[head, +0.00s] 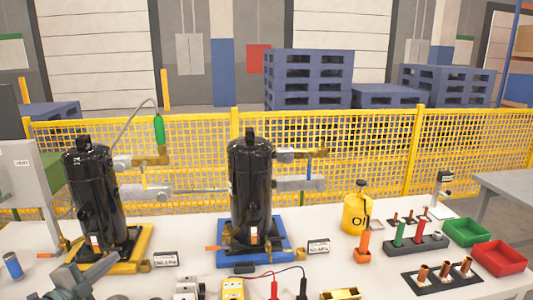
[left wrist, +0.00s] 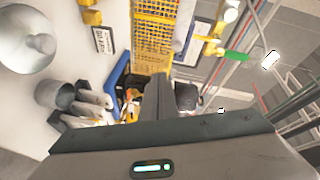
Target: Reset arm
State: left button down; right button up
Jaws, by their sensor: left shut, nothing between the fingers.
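My left gripper (head: 108,264) is low at the left in the head view, over the front of the white table (head: 190,235). Its fingers (left wrist: 157,95) are together and empty in the left wrist view. A black compressor (head: 95,195) stands upright on a yellow pallet (head: 138,248) just behind it. A second black compressor (head: 251,190) stands upright on a blue pallet (head: 284,245) to the right. My right gripper shows in neither view.
A yellow oil can (head: 356,213), copper fittings (head: 445,270), a green bin (head: 467,232) and a red bin (head: 499,257) stand at the right. A meter (head: 233,289) with leads lies at the front. A yellow mesh fence (head: 370,160) runs behind.

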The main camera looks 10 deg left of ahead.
pick_arm(q)
jog(key=s+d+f+n+g+y, duration=0.2)
jog(key=s+d+f+n+g, duration=0.15)
jog(key=s+d+f, duration=0.55)
jog(key=s+d+f+n+g+y, duration=0.1)
jog(key=s+d+f+n+g, duration=0.1)
jog(key=s+d+f+n, duration=0.65)
jog(key=s+d+f+n+g, duration=0.1)
jog(key=s+d+f+g, duration=0.15)
jog(key=s, duration=0.45)
jog(key=s+d+f+g, duration=0.2)
jog(key=s+d+g, duration=0.15)
jog(key=s, duration=0.35)
jog(key=s+d+f+n+g, duration=0.15)
jog(key=s+d, duration=0.25)
jog(key=s, duration=0.4)
jog(key=w+d+f+h, duration=0.1)
jog(key=w+f, duration=0.1)
jog(key=f, duration=0.9)
jog(key=w+d+f, duration=0.2)
jog(key=w+f, duration=0.1)
jog(key=f, duration=0.8)
jog(key=s+f+t, duration=0.1)
jog(key=s+f, duration=0.3)
jog(key=f, duration=0.5)
jog(key=s+f+m+h, duration=0.1)
jog(key=s+f, duration=0.2)
jog(key=f, duration=0.6)
jog(key=shift+s+d+t, duration=0.35)
jog(key=shift+t, duration=0.05)
